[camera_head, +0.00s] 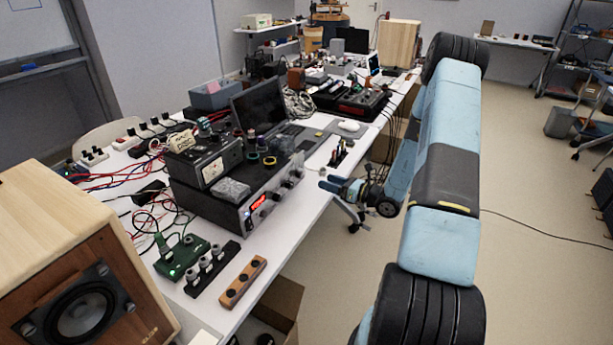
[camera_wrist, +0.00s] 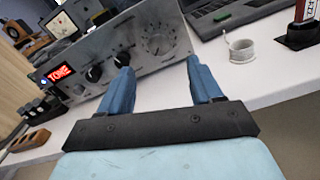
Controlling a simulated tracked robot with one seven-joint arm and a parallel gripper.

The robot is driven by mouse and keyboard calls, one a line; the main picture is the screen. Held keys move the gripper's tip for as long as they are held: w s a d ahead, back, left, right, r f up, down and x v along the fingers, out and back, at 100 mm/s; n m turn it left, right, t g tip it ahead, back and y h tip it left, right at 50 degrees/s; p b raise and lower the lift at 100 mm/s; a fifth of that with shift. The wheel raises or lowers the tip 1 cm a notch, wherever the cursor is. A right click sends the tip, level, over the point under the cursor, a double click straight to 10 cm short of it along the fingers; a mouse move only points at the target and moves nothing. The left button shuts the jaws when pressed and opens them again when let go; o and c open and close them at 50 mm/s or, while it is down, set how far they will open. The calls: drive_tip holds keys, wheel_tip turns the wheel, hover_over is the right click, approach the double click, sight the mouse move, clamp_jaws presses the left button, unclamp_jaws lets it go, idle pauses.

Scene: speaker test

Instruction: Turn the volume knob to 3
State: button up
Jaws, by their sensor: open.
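Two dark knobs (camera_wrist: 94,74) (camera_wrist: 122,60) are beside the display. A larger round dial (camera_wrist: 158,41) with marks around it is further right; its numbers are too small to read. My gripper (camera_wrist: 160,65) is open and empty, its blue fingers apart below the dial. In the head view my gripper (camera_head: 328,183) is right of the panel, apart from it.
A laptop (camera_head: 262,108) stands behind the amplifier. A white cup-like ring (camera_wrist: 241,50) is on the table right of my fingers in the wrist view. A wooden speaker (camera_head: 85,260), green board (camera_head: 182,257) and wooden block (camera_head: 243,282) are at left. Open floor (camera_head: 530,200) lies right.

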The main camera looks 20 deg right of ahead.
sight(304, 174)
drive_tip(key=x, duration=0.9)
drive_tip(key=shift+w+a, duration=0.1)
drive_tip(key=shift+w, duration=0.05)
drive_tip(key=c, duration=1.1)
